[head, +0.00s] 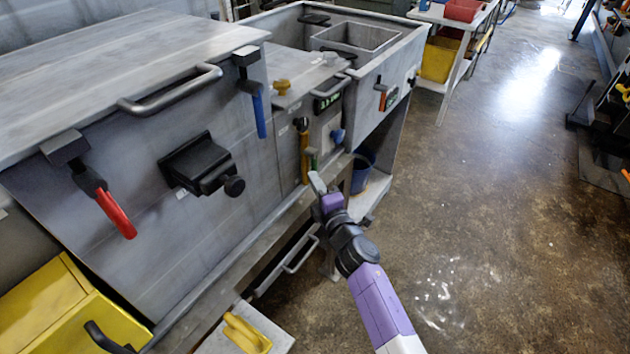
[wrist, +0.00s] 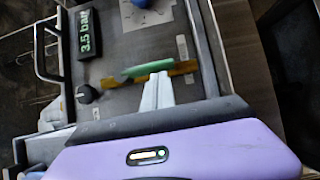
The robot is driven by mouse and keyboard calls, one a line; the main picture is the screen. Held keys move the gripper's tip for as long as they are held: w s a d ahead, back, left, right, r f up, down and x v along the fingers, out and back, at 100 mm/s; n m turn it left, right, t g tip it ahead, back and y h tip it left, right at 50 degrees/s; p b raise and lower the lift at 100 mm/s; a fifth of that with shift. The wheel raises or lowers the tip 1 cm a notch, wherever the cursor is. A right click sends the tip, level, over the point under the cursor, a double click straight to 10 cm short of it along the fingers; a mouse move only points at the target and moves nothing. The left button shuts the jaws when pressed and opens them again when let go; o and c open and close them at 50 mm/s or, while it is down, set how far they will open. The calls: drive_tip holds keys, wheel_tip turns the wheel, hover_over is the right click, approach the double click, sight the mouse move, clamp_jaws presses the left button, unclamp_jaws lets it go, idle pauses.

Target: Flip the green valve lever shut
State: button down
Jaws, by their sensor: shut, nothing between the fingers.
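The green valve lever (wrist: 147,68) lies along the grey panel in the wrist view, close beside the yellow lever (wrist: 184,69). In the head view a small part of the green lever (head: 312,155) shows just above my gripper, at the foot of the yellow lever (head: 304,158). My gripper (head: 317,183) is shut and empty. In the wrist view its fingertips (wrist: 159,80) reach up to the two levers and overlap the yellow one. I cannot tell whether they touch the green lever.
A display reading 3.5 bar (wrist: 88,33), a black knob (wrist: 87,93) and a blue knob (head: 337,135) sit on the same panel. Red (head: 115,213) and blue (head: 260,115) handles hang on the large grey box at left. The floor at right (head: 480,200) is clear.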

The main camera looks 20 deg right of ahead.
drive_tip(key=shift+d+f+b, duration=0.15)
drive_tip(key=shift+f+b, duration=0.1)
drive_tip(key=shift+b, duration=0.55)
drive_tip(key=shift+w+d+n+t+b, duration=0.2)
drive_tip(key=shift+n+t+b, duration=0.25)
drive_tip(key=shift+b, duration=0.5)
drive_tip(key=shift+f+b, duration=0.1)
drive_tip(key=shift+b, duration=0.25)
drive_tip(key=w+d+r+n+t+y+b, duration=0.1)
drive_tip(key=n+y+b, duration=0.4)
drive_tip(key=b, duration=1.2)
drive_tip(key=w+d+r+n+t+y+b, duration=0.2)
drive_tip(key=w+d+n+y+b, duration=0.2)
drive_tip(key=n+b, duration=1)
drive_tip(key=shift+d+r+y+b, duration=0.3)
drive_tip(key=shift+d+y+b, duration=0.7)
drive_tip(key=shift+b, duration=1.15)
drive_tip(key=shift+w, duration=0.1)
